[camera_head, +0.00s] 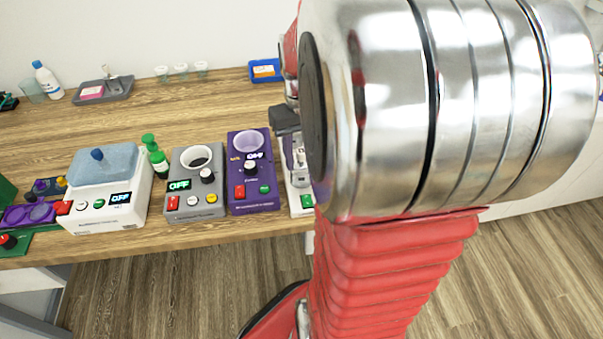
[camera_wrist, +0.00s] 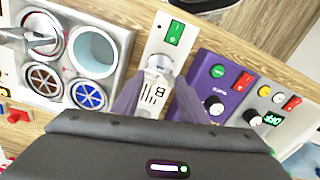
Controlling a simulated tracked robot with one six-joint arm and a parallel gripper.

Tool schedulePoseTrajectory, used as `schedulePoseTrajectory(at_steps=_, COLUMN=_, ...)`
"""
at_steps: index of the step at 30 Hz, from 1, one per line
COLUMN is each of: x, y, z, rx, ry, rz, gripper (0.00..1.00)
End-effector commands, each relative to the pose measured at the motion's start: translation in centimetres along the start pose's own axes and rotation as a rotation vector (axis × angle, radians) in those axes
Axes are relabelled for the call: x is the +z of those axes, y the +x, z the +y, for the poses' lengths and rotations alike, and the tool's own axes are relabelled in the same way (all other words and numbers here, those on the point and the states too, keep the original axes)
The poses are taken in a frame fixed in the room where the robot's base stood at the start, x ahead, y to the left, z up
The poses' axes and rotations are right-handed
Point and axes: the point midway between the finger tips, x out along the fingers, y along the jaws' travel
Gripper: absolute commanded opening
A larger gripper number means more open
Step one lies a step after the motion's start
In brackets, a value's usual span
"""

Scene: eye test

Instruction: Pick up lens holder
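I cannot tell for sure which thing is the lens holder. My gripper (camera_wrist: 158,82) shows in the wrist view with its two fingers apart. Between and just beyond them is a white device (camera_wrist: 152,43) with a green switch, a clear rounded part (camera_wrist: 160,63) and a white part with black marks (camera_wrist: 154,93). I see no clear contact with the fingers. Left of it is a grey rack (camera_wrist: 113,35) with round wells; some hold patterned discs, one a metal piece. In the head view the white device (camera_head: 307,204) is partly hidden by my arm.
In the head view a purple device (camera_head: 240,190), a grey device (camera_head: 190,205) and a white box with a blue lid (camera_head: 112,200) stand left of my gripper.

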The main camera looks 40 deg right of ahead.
Motion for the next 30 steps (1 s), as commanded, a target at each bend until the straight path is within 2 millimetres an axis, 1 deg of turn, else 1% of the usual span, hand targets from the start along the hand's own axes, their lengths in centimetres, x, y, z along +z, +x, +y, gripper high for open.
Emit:
schedulePoseTrajectory(at_steps=1, x=0.00, y=-0.01, z=0.00, rx=0.000, ry=0.000, rz=0.000, gripper=0.35)
schedulePoseTrajectory(at_steps=2, x=0.00, y=-0.01, z=0.00, rx=0.000, ry=0.000, rz=0.000, gripper=0.33)
schedulePoseTrajectory(at_steps=16, x=0.00, y=-0.01, z=0.01, rx=0.000, ry=0.000, rz=0.000, gripper=0.00)
schedulePoseTrajectory(at_steps=30, x=-0.01, y=-0.09, z=0.02, rx=0.000, ry=0.001, rz=0.000, gripper=0.00)
